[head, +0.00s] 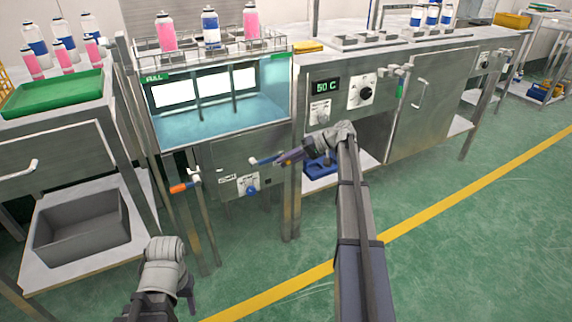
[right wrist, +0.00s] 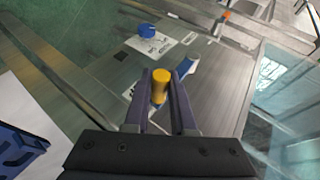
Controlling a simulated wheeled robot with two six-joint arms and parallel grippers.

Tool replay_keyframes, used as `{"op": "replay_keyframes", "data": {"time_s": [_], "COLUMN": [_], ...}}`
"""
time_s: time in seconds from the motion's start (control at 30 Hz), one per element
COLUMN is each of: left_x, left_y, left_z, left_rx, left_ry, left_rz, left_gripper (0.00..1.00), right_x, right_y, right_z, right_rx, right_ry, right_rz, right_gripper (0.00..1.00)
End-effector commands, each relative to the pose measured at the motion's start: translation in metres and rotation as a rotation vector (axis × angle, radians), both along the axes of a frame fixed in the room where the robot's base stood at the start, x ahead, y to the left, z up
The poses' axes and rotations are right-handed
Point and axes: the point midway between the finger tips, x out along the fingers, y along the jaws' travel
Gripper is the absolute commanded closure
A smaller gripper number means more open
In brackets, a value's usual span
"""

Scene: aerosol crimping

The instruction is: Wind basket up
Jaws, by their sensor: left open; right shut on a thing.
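The wire basket (head: 276,42) sits at the top of the glass-fronted water bath (head: 215,118), with pink and blue-white cans standing in it. My right gripper (head: 281,159) is in front of the steel panel below the bath. In the right wrist view, its fingers (right wrist: 161,98) are shut around an upright yellow crank grip (right wrist: 160,82). A blue crank part (right wrist: 187,66) shows just behind the grip, and its blue end (head: 262,161) shows in the head view left of the fingers. My left gripper (head: 188,288) is open and empty, low in front of the bath stand.
A blue knob (head: 251,190) is on the panel just below the crank. An orange-handled lever (head: 184,187) sticks out to the left. A grey bin (head: 82,228) and a green tray (head: 55,92) are at the left table. The green floor in front is clear.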

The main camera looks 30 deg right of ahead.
Motion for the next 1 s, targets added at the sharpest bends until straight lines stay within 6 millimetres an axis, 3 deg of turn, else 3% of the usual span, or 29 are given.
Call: {"op": "replay_keyframes", "data": {"time_s": [0.1,0.6,0.63,0.87,1.0], "left_x": [0.0000,0.0000,0.0000,0.0000,-0.0001], "left_y": [0.0000,0.0000,0.0000,0.0000,0.0000], "left_z": [-0.0080,-0.0093,-0.0093,-0.0092,-0.0091], "left_rx": [0.000,0.000,0.000,0.000,0.000], "left_ry": [0.000,0.000,0.000,0.000,0.000], "left_rz": [0.002,0.003,0.003,0.003,0.003], "left_gripper": [0.47,0.47,0.47,0.47,0.47], "right_x": [0.0013,0.0016,0.0017,0.0011,0.0009], "right_y": [-0.0016,-0.0017,-0.0017,-0.0009,-0.0007], "right_z": [-0.0050,-0.0040,-0.0040,-0.0034,-0.0031], "right_rx": [0.019,0.031,0.031,0.034,0.034], "right_ry": [0.002,0.001,0.001,0.001,0.001], "right_rz": [-0.003,-0.002,-0.002,-0.001,-0.001], "right_gripper": [1.00,1.00,0.74,0.48,0.47]}}
